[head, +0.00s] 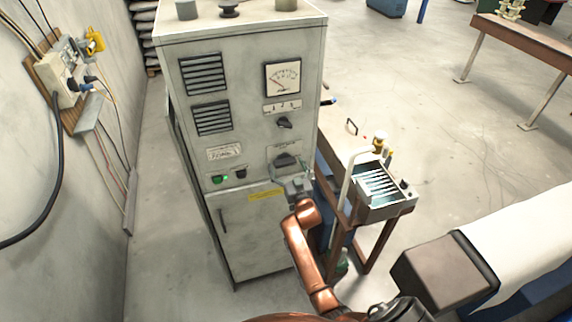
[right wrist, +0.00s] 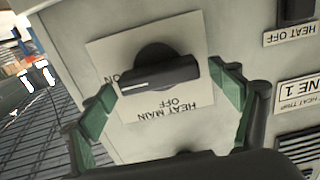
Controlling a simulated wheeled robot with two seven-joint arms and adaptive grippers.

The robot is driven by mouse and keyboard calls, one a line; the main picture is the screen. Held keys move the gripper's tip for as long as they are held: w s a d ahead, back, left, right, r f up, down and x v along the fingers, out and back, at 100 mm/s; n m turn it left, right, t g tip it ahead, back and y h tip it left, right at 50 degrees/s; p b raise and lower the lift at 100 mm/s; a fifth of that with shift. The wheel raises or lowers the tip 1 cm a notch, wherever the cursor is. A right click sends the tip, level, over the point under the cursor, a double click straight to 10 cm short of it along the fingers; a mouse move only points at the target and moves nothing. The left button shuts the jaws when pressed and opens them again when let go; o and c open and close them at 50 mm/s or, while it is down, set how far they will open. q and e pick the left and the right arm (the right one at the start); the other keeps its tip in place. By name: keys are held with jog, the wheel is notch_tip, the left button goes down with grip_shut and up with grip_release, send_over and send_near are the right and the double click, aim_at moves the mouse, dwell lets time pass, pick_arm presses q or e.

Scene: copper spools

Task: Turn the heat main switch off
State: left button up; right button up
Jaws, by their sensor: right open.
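The heat main switch is a black rotary knob (right wrist: 160,74) on a pale square plate, on the front of the grey cabinet (head: 250,222). It also shows in the head view (head: 286,160). In the right wrist view its labels appear upside down, and the knob's white line is at its left end, by the "ON" mark. The "OFF" label is below the knob there. My right gripper (right wrist: 172,103) is open, its green-padded fingers on either side of the knob; I cannot tell whether they touch it. In the head view this gripper (head: 297,186) is just below the switch.
Above the switch are a smaller knob (head: 284,123) and a dial gauge (head: 282,77). A green lamp (head: 225,178) is lit at lower left. A bench with a slotted metal tray (head: 372,212) stands close right of the cabinet.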

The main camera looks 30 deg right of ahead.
jog(key=c, duration=1.2)
jog(key=shift+o, duration=0.2)
jog(key=n+b, duration=0.1)
jog(key=n, duration=0.3)
jog(key=shift+a+f+n, duration=0.1)
jog(key=shift+f+n, duration=0.05)
jog(key=shift+n, duration=0.25)
jog(key=n+b, duration=0.1)
jog(key=n, duration=0.3)
jog(key=shift+n, duration=0.3)
jog(key=n+b, duration=0.1)
jog(key=n, duration=0.3)
jog(key=shift+a+f+n, duration=0.1)
jog(key=shift+f+n, duration=0.05)
jog(key=shift+n, duration=2.05)
jog(key=shift+f, duration=0.1)
